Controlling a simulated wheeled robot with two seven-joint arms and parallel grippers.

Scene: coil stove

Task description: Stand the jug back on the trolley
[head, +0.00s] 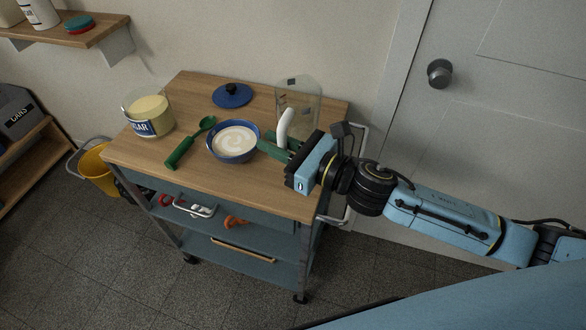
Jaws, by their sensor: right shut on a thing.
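The jug (302,97) is clear with a white handle (285,127). It appears upright at the back right of the wooden trolley top (200,95). My right gripper (277,146) reaches in from the right, and its green fingers are shut on the jug at its handle. The gripper body hides the jug's lower part, so I cannot tell whether its base touches the trolley. My left gripper is not in view.
A blue bowl (233,154) of pale contents stands just left of my right gripper. A green spoon (183,150), a sugar container (148,119) and a blue lid (232,95) are also on top. A yellow bucket (95,170) stands left; a door (500,130) is right.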

